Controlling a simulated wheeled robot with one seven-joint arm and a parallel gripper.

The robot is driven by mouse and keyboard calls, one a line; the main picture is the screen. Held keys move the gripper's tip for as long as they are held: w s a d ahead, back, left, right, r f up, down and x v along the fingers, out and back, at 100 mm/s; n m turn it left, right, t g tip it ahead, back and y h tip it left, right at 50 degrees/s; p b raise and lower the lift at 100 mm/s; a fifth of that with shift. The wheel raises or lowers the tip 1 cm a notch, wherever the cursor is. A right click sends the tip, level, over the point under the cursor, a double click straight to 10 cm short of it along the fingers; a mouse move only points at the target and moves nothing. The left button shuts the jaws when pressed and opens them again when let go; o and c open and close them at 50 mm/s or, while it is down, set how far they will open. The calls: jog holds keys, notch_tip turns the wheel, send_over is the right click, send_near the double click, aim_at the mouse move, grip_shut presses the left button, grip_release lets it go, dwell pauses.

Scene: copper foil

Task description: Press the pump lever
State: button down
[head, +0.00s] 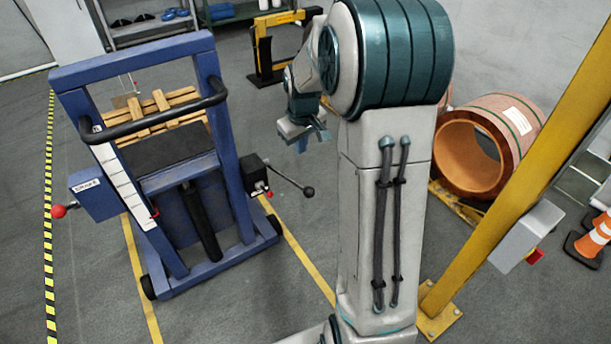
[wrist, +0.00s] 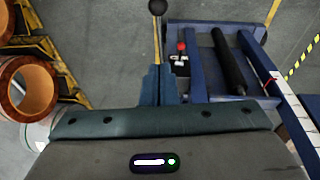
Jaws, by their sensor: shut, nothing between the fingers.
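The pump lever (head: 290,179) is a thin grey rod with a black ball knob. It sticks out to the right from the black pump box (head: 251,176) on the side of the blue lift frame (head: 228,165). My gripper (head: 304,142) is above the lever in the head view, apart from it in the picture. In the wrist view the lever (wrist: 158,38) runs up from my fingertips (wrist: 158,70) to its knob at the top edge. The fingers are shut and empty, and they hide the lever's lower part there. I cannot tell whether they touch it.
A red-knobbed control box (head: 95,199) is on the lift's left side. A copper coil (head: 480,145) lies at the right, behind a yellow post (head: 520,180). A yellow-black stand (head: 270,55) is at the back. Floor right of the lever is clear up to my arm.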

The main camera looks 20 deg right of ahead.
send_over(305, 188)
jog(key=w, duration=0.2)
jog(key=s+x, duration=0.2)
jog(key=x, duration=0.8)
jog(key=f, duration=0.1)
jog(key=s+f, duration=0.1)
jog(key=shift+s+a+f, duration=0.1)
jog(key=shift+s+f, duration=0.15)
jog(key=shift+f, duration=0.1)
jog(key=shift+s+f, duration=0.2)
jog(key=shift+f, duration=0.15)
jog(key=shift+f, duration=0.1)
